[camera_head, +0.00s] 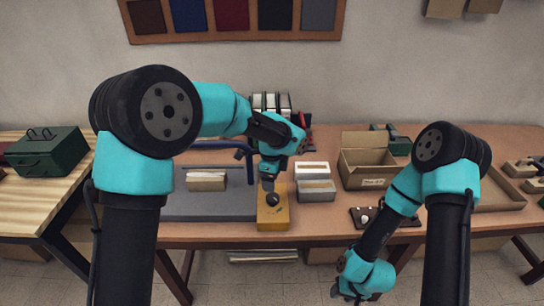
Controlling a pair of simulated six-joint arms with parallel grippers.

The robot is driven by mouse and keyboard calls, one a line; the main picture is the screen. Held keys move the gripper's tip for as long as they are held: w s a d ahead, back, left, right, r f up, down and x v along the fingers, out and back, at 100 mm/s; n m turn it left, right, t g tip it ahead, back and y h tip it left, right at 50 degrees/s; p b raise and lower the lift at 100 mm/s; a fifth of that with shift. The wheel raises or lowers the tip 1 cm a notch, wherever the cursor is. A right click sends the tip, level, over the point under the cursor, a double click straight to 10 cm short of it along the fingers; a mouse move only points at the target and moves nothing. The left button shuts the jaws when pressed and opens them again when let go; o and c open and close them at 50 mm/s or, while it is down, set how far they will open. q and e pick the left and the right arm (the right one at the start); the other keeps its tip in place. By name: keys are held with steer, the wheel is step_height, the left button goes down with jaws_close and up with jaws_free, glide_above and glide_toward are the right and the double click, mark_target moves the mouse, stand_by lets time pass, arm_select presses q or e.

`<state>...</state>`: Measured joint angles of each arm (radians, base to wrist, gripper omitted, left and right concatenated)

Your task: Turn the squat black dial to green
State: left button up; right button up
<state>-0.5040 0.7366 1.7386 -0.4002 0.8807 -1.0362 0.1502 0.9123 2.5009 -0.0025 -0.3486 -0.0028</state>
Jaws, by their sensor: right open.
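The squat black dial (273,200) sits on top of a yellow box (273,222) at the front edge of the table. No green mark on the box is clear at this size. My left gripper (268,183) points down just above the dial, beside its upper left edge. Whether its fingers touch the dial or are open or shut is too small to tell. My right gripper (348,292) hangs low in front of the table, open and empty, well away from the dial.
A grey mat (210,208) with a blue frame lies left of the yellow box. White and grey blocks (315,188) stand to its right, then a cardboard box (367,168) and a small dark tray (400,219). A green case (45,150) sits on the left bench.

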arm_select(q)
step_height(320, 180, up, 9)
steer(key=shift+f, duration=0.15)
stand_by(0.4)
